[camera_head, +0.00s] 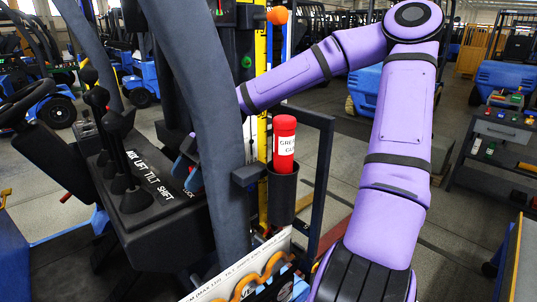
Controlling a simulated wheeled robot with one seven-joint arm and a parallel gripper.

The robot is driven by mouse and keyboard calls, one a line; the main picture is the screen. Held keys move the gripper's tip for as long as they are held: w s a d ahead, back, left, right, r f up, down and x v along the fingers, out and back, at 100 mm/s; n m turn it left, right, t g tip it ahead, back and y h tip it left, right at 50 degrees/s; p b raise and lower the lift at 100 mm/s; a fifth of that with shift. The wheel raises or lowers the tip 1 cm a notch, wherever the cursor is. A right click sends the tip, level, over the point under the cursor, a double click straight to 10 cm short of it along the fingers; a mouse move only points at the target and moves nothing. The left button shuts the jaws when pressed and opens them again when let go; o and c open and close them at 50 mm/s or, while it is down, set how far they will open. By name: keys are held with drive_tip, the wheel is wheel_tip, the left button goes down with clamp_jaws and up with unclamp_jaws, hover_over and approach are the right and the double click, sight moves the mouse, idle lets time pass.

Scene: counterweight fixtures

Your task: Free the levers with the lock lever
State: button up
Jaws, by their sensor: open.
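Several black-knobbed levers (115,122) rise from a dark console (165,245) at the left, out of black boots. White lettering in front of them reads LIFT, TILT and SHIFT. A small lock label (188,193) sits at the console's right end. My gripper (186,166) is at that end, just above the label, low and to the right of the lever knobs. It is open. A small reddish part shows by its fingers, but I cannot tell if it is the lock lever. The thick grey pillar hides part of my wrist, and the lock lever is not clearly visible.
A grey pillar (200,110) crosses in front of my forearm. A red canister (285,145) stands in a dark holder (281,195) right of it, inside a dark frame. A steering wheel (28,98) is at far left. A tool cart (500,130) stands at right.

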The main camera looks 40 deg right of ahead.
drive_tip(key=shift+a+f+h, duration=0.25)
drive_tip(key=shift+a+h, duration=0.1)
drive_tip(key=shift+h, duration=0.7)
drive_tip(key=shift+a+f+h, duration=0.25)
drive_tip(key=shift+a+h, duration=0.1)
drive_tip(key=shift+h, duration=0.7)
